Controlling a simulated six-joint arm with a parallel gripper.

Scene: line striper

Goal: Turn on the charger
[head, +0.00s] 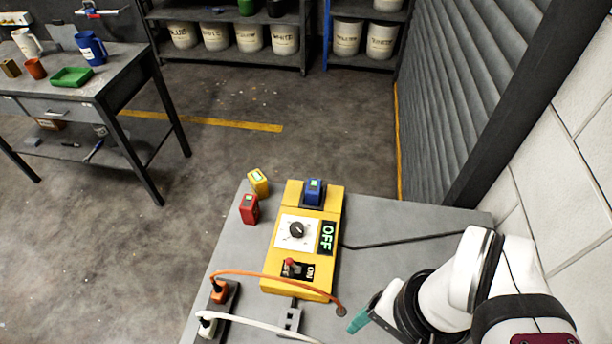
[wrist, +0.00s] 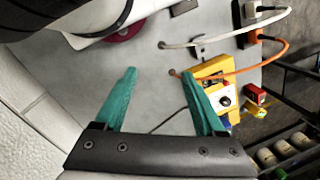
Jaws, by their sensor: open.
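The yellow charger (head: 310,247) sits on the grey table in the head view. It has a black dial (head: 297,231) on a white plate, a display (head: 327,238) reading "OFF", and a red-tipped toggle switch (head: 291,265) beside an "ON" label. A blue battery (head: 314,190) sits in its far end. My gripper (head: 358,320) is right of the charger's near end, apart from it. In the wrist view my gripper (wrist: 160,74) has its teal fingers spread and empty. The charger (wrist: 208,70) lies partly hidden behind the right finger there.
A yellow battery (head: 258,182) and a red battery (head: 249,208) stand left of the charger. An orange cable (head: 270,276) arches past its near end from a power strip (head: 215,320). A white cable (head: 255,325) runs nearer. A wall stands at right.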

